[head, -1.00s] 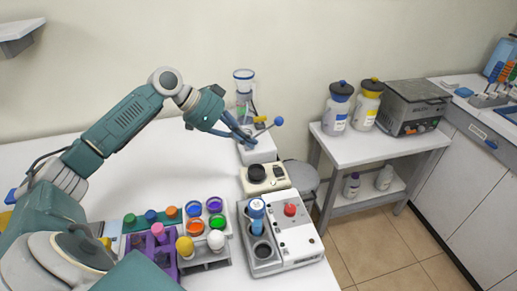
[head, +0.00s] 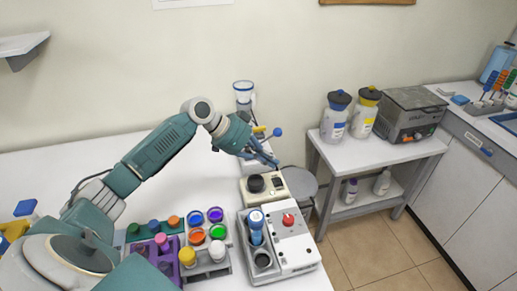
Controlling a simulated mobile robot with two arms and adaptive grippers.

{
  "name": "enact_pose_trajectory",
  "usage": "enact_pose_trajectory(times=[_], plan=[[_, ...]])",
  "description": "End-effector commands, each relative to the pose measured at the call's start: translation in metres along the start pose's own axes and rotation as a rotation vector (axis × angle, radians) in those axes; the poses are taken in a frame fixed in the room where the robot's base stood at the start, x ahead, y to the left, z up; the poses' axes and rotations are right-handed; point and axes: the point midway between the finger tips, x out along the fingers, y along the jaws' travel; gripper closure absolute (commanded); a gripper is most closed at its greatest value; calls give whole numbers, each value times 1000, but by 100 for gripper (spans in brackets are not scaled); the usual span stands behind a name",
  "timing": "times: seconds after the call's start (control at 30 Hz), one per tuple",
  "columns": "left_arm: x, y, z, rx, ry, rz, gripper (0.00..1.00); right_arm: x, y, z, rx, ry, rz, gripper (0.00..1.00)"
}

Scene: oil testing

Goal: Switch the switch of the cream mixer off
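The cream mixer (head: 280,194) is a small cream box with a round black top (head: 256,184) and a small dark switch (head: 277,183) at its right side. It stands on the white table's right part, in the middle of the head view. My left gripper (head: 275,163) hangs just behind and above the mixer, with its fingertips pointing down toward the switch side. A small gap seems to lie between fingertips and switch, but contact is hard to judge. Nothing shows in its fingers, and their spacing is too small to tell. My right gripper is out of view.
A grey-white device (head: 296,250) with a red knob and a blue-capped bottle (head: 256,223) stands in front of the mixer. Colored jars and a rack (head: 207,268) are to the left. Another white device (head: 229,156) stands behind, partly hidden by my arm.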

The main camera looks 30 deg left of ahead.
Motion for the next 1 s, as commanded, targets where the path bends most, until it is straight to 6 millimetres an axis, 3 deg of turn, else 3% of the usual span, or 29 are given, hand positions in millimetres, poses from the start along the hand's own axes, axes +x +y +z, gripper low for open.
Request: enact_pose_trajectory(times=[0.1, 0.3, 1.0], plan=[[23, 1, -3, -2, 1, 2, 100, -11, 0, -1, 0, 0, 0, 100], [41, 0, 20, -3, -1, 0, 100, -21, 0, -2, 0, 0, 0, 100], [54, 3, 35, 60, -1, -59, 100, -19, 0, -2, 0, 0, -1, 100]])
